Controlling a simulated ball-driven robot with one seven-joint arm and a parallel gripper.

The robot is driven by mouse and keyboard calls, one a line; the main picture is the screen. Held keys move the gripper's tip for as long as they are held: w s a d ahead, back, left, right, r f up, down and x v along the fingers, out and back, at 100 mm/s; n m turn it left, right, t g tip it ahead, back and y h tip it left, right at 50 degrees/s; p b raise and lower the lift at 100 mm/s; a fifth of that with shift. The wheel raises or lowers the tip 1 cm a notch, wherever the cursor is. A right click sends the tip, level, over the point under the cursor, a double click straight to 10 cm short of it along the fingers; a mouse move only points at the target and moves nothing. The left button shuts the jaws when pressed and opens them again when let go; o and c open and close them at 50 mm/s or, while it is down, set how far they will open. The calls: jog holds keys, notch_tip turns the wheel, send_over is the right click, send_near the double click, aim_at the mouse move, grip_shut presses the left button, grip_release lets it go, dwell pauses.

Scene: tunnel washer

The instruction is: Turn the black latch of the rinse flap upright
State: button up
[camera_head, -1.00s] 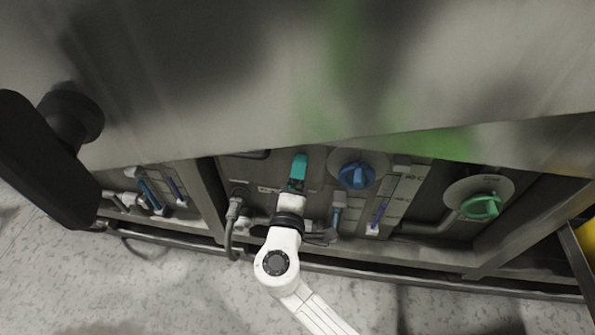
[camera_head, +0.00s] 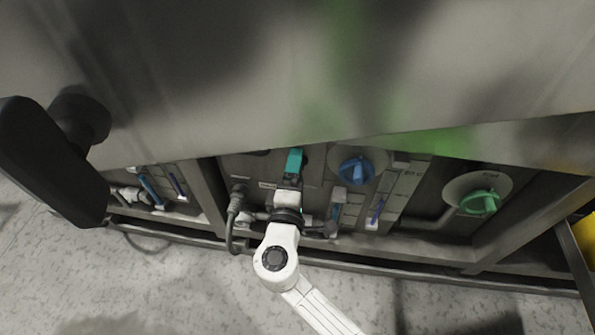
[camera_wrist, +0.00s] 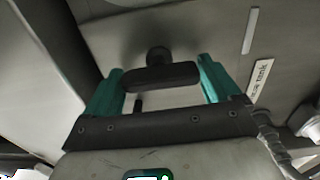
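In the wrist view a black latch (camera_wrist: 160,77) lies crosswise, nearly level in the picture, on a round black pivot in front of a grey metal panel. My gripper (camera_wrist: 160,80) has its two teal fingers apart, one beyond each end of the latch. The latch fills most of the gap; I cannot tell whether either finger touches it. In the head view my gripper (camera_head: 294,161) is at the recessed panel under the overhanging casing, and the latch cannot be made out there.
A blue knob (camera_head: 356,171) and a green knob (camera_head: 480,202) sit to the right of my gripper. A grey hose (camera_head: 234,212) hangs on its left. A large black handle (camera_head: 45,150) stands out at the far left. A label reading "tank" (camera_wrist: 261,78) is right of the latch.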

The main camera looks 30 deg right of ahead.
jog(key=shift+o, duration=0.8)
jog(key=p+v, duration=0.2)
jog(key=v, duration=0.8)
jog(key=shift+s+a, duration=0.15)
jog(key=shift+s, duration=0.2)
